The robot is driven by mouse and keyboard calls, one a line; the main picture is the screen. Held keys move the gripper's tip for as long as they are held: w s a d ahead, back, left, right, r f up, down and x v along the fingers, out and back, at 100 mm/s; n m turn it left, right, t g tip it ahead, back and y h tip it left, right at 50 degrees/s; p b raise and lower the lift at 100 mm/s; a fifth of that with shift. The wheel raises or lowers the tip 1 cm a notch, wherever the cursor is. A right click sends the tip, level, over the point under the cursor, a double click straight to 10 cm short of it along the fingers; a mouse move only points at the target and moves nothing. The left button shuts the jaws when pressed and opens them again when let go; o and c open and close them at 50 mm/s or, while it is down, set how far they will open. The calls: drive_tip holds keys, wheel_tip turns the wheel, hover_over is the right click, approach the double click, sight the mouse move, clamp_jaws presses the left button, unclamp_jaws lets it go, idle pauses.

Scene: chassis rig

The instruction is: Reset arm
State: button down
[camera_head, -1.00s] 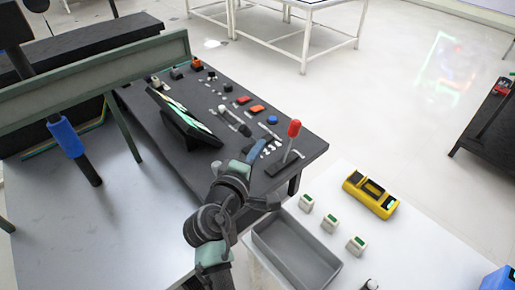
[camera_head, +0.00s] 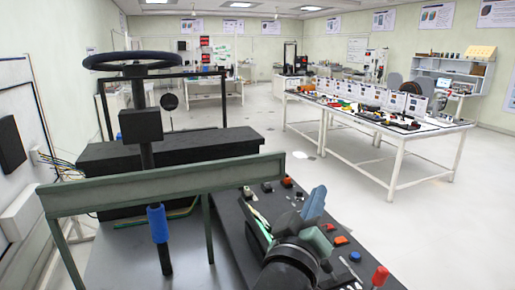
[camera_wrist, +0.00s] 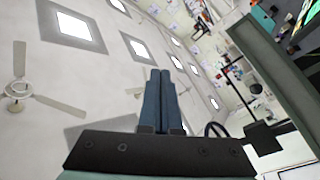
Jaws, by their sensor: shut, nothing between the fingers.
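My gripper (camera_head: 314,203) is in the lower middle of the head view, raised in front of the black control panel (camera_head: 233,238). Its blue fingers point up. In the wrist view my gripper (camera_wrist: 159,95) shows two blue fingers pressed together with nothing between them, against the ceiling. My arm hides much of the panel. A red-topped lever (camera_head: 380,276) shows at the panel's right edge, with a blue button (camera_head: 355,256) and an orange button (camera_head: 340,240) near it.
A green-grey crossbar (camera_head: 160,185) stands left of my arm. A white table (camera_head: 435,135) with several items stands at the back right. The floor between is clear.

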drive_tip(key=s+a+r+m+t+y+p, duration=0.1)
drive_tip(key=s+a+r+t+y, duration=0.1)
drive_tip(key=s+r, duration=0.4)
drive_tip(key=s+a+r+m+t+y+p, duration=0.1)
drive_tip(key=s+a+r+t+y, duration=0.2)
drive_tip(key=r, duration=1)
drive_tip(key=s+a+r+m+t+y, duration=0.1)
drive_tip(key=s+a+r+t, duration=0.3)
drive_tip(key=s+r, duration=0.5)
drive_tip(key=shift+a+r+t+y+p, duration=0.35)
drive_tip(key=shift+a+r+y, duration=0.3)
drive_tip(key=shift+r+y, duration=0.25)
